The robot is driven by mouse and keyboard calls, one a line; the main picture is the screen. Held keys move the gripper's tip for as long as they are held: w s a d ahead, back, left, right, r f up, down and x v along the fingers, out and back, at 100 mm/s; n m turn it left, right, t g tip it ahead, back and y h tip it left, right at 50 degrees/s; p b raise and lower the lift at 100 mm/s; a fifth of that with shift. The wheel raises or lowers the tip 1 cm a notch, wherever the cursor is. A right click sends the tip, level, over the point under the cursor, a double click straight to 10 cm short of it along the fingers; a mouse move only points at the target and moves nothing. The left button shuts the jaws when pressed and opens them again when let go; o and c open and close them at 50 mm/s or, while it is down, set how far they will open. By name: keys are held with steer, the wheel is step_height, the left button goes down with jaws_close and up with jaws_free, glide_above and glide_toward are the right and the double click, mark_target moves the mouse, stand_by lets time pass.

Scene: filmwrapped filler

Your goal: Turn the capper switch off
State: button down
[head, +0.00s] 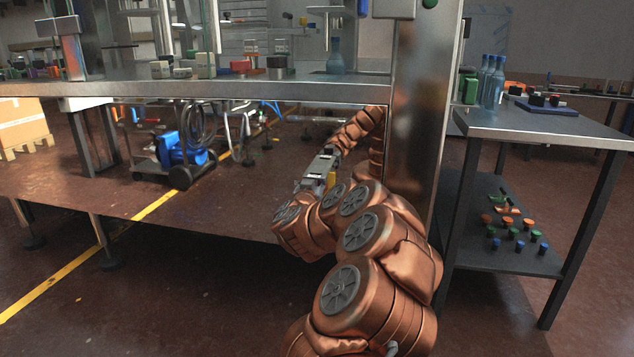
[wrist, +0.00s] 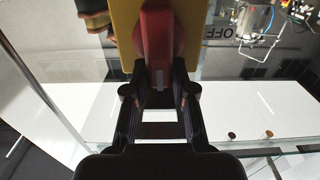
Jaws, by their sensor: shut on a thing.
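The capper switch shows at the top of the wrist view as a red handle (wrist: 158,42) on a yellow plate (wrist: 125,25). The handle stands along the picture's vertical. An OFF label (wrist: 219,33), upside down in this view, is to the right of the plate. My gripper (wrist: 158,88) has its black fingers on both sides of the handle's lower end and is shut on it. The handle's tip is partly hidden between the fingers. In the head view my arm reaches below the steel worktop beside the column, and the fingers cannot be made out.
In the head view a steel worktop (head: 250,89) and a steel column (head: 415,125) stand close to my arm. A side table (head: 540,125) with bottles is at the right. A blue pump (head: 182,150) on a cart stands under the worktop. Open floor lies at the lower left.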

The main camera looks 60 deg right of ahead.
steer(key=shift+r+p, duration=0.1)
steer(key=shift+p, duration=0.3)
steer(key=shift+w+r+n+p, duration=0.2)
steer(key=shift+n+p, duration=0.5)
steer(key=shift+p, duration=0.5)
steer(key=n+p, duration=0.2)
steer(key=p, duration=0.2)
steer(key=shift+w+a, duration=0.1)
steer(key=shift+w, duration=0.1)
steer(key=shift+w+a+f+n+p, duration=0.1)
steer(key=shift+w+f+n+p, duration=0.35)
steer(key=shift+n+p, duration=2.1)
steer(key=shift+w+a+f+n+p, duration=0.15)
steer(key=shift+f+n+p, duration=0.55)
steer(key=shift+n+p, duration=1.8)
steer(key=shift+w+a+f+n+p, duration=0.1)
steer(key=shift+w+f+n+p, duration=0.35)
steer(key=shift+n+p, duration=2.1)
steer(key=shift+s+f+m+p, duration=0.15)
steer(key=shift+m+p, duration=0.25)
steer(key=shift+p, duration=0.05)
